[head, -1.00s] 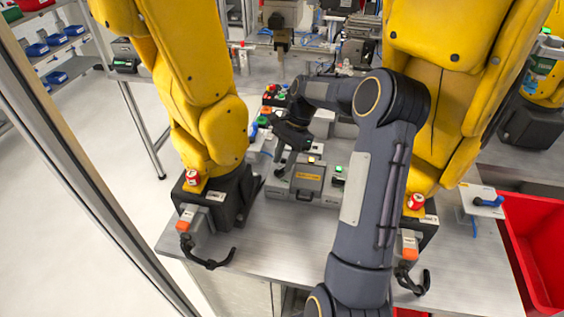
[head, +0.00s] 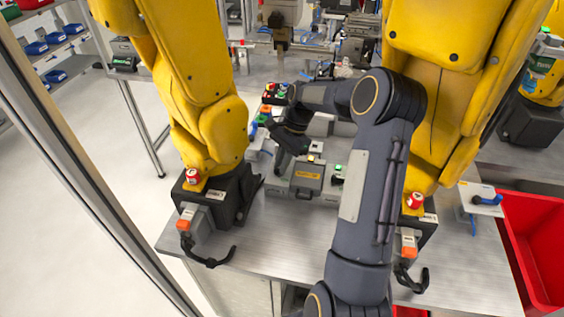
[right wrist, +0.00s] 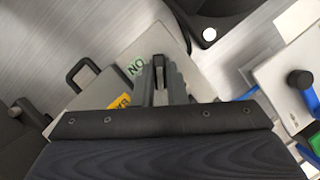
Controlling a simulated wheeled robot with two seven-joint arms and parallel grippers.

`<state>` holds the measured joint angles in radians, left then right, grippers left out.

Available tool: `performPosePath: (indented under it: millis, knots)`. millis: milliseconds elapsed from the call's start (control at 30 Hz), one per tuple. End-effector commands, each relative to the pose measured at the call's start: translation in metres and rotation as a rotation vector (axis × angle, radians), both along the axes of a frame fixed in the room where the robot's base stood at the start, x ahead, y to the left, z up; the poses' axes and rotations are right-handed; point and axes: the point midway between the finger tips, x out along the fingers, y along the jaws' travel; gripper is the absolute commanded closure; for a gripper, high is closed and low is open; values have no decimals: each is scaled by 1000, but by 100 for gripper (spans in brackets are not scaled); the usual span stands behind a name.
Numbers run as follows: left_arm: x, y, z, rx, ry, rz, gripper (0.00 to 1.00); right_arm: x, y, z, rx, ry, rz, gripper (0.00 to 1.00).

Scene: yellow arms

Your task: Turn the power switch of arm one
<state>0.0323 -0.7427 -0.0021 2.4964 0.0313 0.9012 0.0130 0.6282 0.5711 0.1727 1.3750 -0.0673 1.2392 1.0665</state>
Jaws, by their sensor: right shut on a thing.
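My right gripper (head: 278,166) reaches down at the left end of a grey control box (head: 306,181) between the two yellow arms. In the right wrist view its fingers (right wrist: 160,72) are shut on a small dark switch (right wrist: 158,62), which they mostly hide. A green "ON" mark (right wrist: 135,67) shows on the pale panel beside the fingertips. The switch's exact angle cannot be told. The left yellow arm (head: 190,80) and the right yellow arm (head: 440,70) stand on dark bases. My left gripper is not in view.
A panel with a blue handle (right wrist: 300,80) lies close to the right of the fingers in the right wrist view. A dark carrying handle (right wrist: 83,74) shows to the left. A red bin (head: 535,250) is at the right.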

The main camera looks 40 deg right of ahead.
Motion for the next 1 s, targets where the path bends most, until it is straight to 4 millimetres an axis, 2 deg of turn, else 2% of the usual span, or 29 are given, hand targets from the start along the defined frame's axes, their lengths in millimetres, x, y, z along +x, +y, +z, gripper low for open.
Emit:
performPosePath:
  millis: [267,700,1000]
  knots:
    - [0,0,8,0,0,0,49,2,0,2,0,1,115,100]
    - [0,0,21,0,0,0,49,6,1,2,-2,-1,445,100]
    - [0,0,23,0,0,0,49,7,2,1,-2,-1,593,100]
